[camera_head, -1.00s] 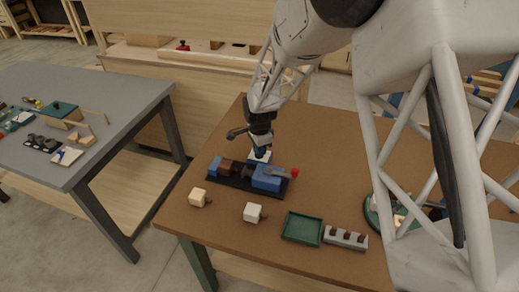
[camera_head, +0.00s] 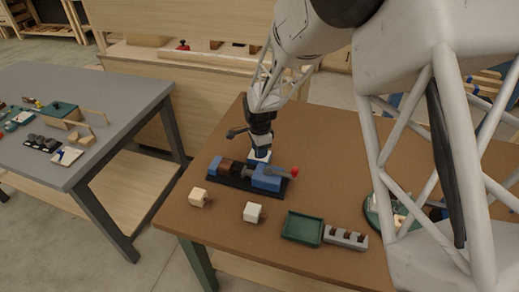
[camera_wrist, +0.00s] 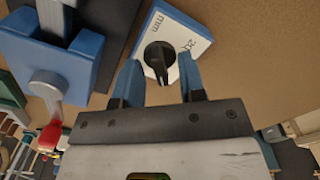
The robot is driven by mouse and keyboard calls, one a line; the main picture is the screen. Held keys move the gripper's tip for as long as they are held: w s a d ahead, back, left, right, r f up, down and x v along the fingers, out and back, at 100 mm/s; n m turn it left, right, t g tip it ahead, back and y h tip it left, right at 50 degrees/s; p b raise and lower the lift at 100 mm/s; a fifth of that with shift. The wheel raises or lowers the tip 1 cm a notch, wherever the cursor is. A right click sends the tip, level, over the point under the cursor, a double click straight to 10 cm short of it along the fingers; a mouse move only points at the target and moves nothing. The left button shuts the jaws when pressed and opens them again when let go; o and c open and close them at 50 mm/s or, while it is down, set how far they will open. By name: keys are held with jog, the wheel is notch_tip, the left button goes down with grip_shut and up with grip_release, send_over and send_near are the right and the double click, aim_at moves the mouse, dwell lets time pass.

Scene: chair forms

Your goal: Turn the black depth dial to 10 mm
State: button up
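The black depth dial (camera_wrist: 160,54) sits on a white-faced block with blue sides (camera_wrist: 196,42), marked "mm" and what looks like "20". The dial's pointer faces down toward my gripper in the wrist view. My gripper (camera_wrist: 158,82) is open, its two blue-grey fingers apart, with the dial just beyond and between the fingertips; no contact is visible. In the head view my gripper (camera_head: 260,150) stands over the white and blue block (camera_head: 258,158), just behind the blue vise-like device, and hides the dial.
The blue device (camera_head: 266,178) on a black base has a lever with a red knob (camera_head: 294,172), close to my gripper. Two pale blocks (camera_head: 253,212), a green tray (camera_head: 302,229) and a grey slotted holder (camera_head: 345,239) lie in front. The brown tabletop behind is clear.

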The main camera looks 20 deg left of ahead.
jog(key=shift+r, duration=3.9)
jog(key=shift+d+r, duration=0.25)
jog(key=s+d+r+n, duration=0.2)
jog(key=s+d+r, duration=0.2)
jog(key=d+r, duration=0.3)
jog(key=s+d+r+n+t, duration=0.1)
jog(key=s+d+r, duration=0.3)
jog(key=d, duration=0.6)
jog(key=s+d+r+n, duration=0.2)
jog(key=s+d+r, duration=0.2)
jog(key=d+r, duration=0.3)
jog(key=s+d+n, duration=0.2)
jog(key=s+d, duration=0.6)
jog(key=s, duration=0.3)
jog(key=s+d+r+n+t, duration=0.1)
jog(key=s+d+n, duration=0.2)
jog(key=s+d, duration=0.5)
jog(key=s, duration=0.3)
jog(key=shift+d+r+t, duration=0.3)
jog(key=shift+d, duration=0.05)
